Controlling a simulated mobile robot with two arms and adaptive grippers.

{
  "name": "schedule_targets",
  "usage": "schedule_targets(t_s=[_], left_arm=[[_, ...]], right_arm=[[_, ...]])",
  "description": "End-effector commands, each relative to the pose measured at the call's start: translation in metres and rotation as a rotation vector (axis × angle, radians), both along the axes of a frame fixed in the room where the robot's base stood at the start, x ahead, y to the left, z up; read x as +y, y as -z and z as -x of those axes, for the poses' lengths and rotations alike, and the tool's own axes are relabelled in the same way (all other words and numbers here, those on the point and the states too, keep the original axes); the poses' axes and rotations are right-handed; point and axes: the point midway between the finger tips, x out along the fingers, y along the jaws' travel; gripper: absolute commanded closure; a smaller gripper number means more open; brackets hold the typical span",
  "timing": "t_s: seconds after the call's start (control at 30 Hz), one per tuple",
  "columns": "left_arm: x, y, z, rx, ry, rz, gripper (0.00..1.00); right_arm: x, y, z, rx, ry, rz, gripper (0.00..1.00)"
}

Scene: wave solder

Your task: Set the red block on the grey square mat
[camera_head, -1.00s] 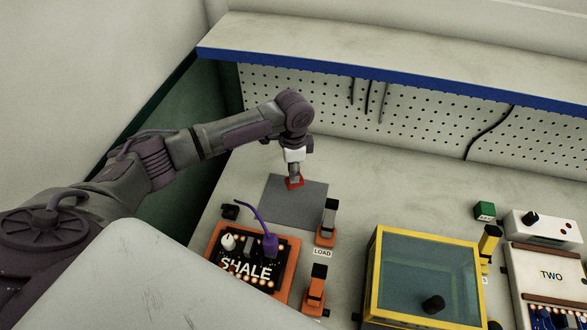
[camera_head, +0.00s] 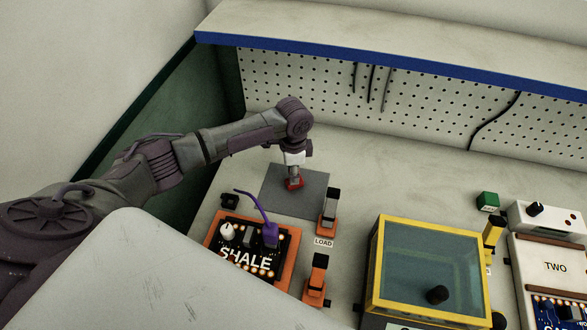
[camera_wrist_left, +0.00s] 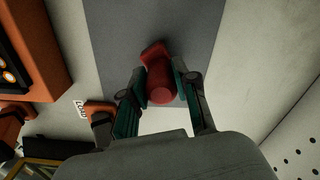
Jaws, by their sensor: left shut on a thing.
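The red block (camera_head: 294,184) is in my left gripper (camera_head: 294,174), over the grey square mat (camera_head: 312,200) at the back left of the bench. In the left wrist view the red block (camera_wrist_left: 157,75) sits between the two fingers of my left gripper (camera_wrist_left: 160,88), with the grey mat (camera_wrist_left: 115,35) behind it. The fingers are shut on it. I cannot tell whether its underside touches the mat. My right gripper is not in view.
An orange-framed board marked SHALE (camera_head: 250,250) and orange clamps (camera_head: 328,212) stand in front of the mat. A yellow-framed glass box (camera_head: 425,265) is to the right. A pegboard wall (camera_head: 330,90) stands behind.

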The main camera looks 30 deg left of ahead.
Motion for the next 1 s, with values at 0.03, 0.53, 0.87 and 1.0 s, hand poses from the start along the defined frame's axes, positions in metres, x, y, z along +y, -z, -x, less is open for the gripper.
schedule_targets(t_s=[0.03,0.53,0.87,1.0], left_arm=[[-0.0001,0.0003,-0.0003,-0.001,0.0,0.001,1.0],[-0.0001,0.0023,-0.0002,-0.001,-0.001,0.001,1.0],[-0.0002,0.0074,-0.0003,-0.001,-0.001,0.001,1.0],[-0.0003,0.0094,-0.0003,-0.001,-0.001,0.001,1.0]], right_arm=[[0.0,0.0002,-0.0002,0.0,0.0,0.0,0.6],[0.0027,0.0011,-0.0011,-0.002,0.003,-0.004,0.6],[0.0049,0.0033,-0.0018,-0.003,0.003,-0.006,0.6],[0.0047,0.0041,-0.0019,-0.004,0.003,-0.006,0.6]])
